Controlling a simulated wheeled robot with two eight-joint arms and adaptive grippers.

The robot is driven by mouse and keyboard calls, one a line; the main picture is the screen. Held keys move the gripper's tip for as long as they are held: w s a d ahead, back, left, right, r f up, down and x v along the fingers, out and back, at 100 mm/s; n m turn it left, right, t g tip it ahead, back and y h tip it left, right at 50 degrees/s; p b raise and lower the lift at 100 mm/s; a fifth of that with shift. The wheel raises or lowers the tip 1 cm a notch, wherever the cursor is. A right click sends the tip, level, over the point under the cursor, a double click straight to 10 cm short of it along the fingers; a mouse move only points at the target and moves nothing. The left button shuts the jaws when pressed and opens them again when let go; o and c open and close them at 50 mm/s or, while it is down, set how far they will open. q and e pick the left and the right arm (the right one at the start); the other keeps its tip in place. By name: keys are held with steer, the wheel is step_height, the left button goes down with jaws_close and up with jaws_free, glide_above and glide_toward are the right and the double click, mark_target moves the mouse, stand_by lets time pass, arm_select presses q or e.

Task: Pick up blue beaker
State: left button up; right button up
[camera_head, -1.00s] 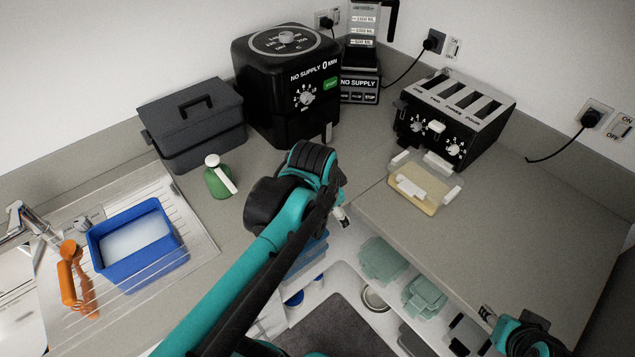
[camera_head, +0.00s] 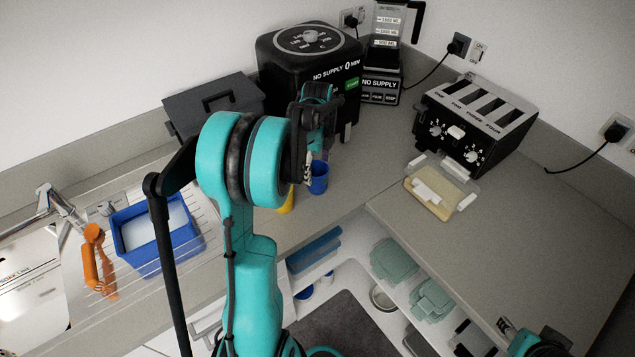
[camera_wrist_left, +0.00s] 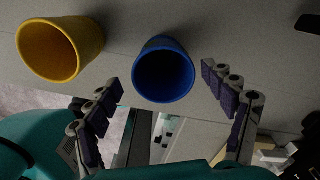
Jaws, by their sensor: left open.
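The blue beaker (camera_head: 319,182) stands on the counter in front of the black air fryer. In the left wrist view the blue beaker (camera_wrist_left: 163,72) shows its open mouth between the two fingers. My left gripper (camera_head: 309,172) is open just beside the beaker in the head view; it also shows in the left wrist view (camera_wrist_left: 160,85), with a finger on either side of the beaker and gaps to it. It holds nothing. My right gripper (camera_head: 504,325) is at the lower right edge of the head view, and its jaw state is unclear.
A yellow beaker (camera_wrist_left: 62,48) stands left of the blue one, mostly hidden by my arm in the head view. The air fryer (camera_head: 305,75) is behind. A blue tub (camera_head: 165,262) is by the sink.

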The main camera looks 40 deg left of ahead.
arm_select(q)
steer(key=f+b, duration=0.1)
steer(key=f, duration=0.2)
steer(key=f+b, duration=0.1)
steer(key=f, duration=0.3)
steer(key=shift+w+a+f, duration=0.1)
steer(key=shift+w+f, duration=0.05)
steer(key=shift+w, duration=0.05)
steer(key=c, duration=1.3)
